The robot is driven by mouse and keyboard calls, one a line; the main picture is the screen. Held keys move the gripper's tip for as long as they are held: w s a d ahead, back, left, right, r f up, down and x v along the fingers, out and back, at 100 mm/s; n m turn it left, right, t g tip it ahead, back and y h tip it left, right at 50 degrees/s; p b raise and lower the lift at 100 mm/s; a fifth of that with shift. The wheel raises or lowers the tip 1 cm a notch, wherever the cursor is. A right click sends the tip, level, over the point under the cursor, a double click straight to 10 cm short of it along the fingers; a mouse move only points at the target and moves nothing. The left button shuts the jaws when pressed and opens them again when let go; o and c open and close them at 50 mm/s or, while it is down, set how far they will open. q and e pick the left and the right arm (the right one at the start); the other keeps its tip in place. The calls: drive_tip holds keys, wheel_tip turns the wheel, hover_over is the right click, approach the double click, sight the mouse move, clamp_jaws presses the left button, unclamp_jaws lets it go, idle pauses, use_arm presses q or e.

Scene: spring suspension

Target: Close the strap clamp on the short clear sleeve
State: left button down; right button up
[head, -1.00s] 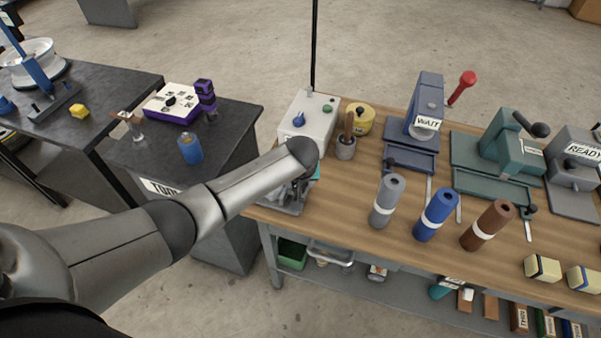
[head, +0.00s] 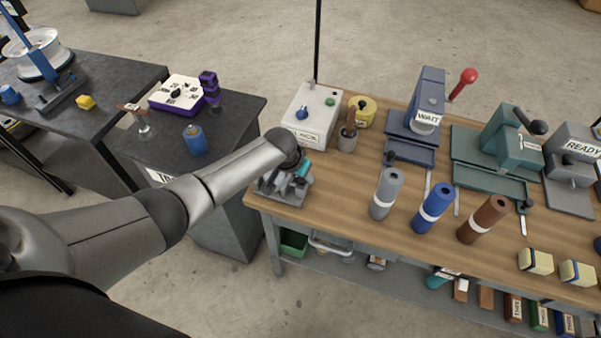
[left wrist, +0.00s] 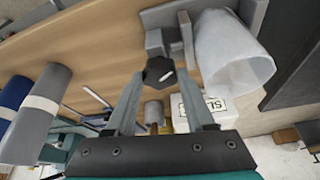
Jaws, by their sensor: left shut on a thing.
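The short clear sleeve (left wrist: 232,58) shows in the left wrist view as a whitish, see-through tube, right of a grey clamp fixture (left wrist: 178,32). A dark six-sided knob (left wrist: 158,71) with a pale mark sits at the fixture's near side. My left gripper (left wrist: 161,80) has its fingers on either side of this knob and is shut on it. In the head view my left gripper (head: 297,174) is at the fixture (head: 283,191) on the bench's left end. The sleeve is not clearly visible there, and the strap itself is hard to make out. My right gripper is not in view.
A light grey control box (head: 310,118) stands just behind the fixture, beside a pot with brown handles (head: 347,138) and a yellow tin (head: 363,112). Grey (head: 386,194), blue (head: 434,209) and brown (head: 482,221) rolls stand to the right. Bare wood lies between.

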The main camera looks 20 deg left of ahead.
use_arm(q)
drive_tip(key=shift+f, duration=0.1)
drive_tip(key=shift+c, duration=1.3)
unclamp_jaws()
drive_tip(key=shift+n, duration=0.3)
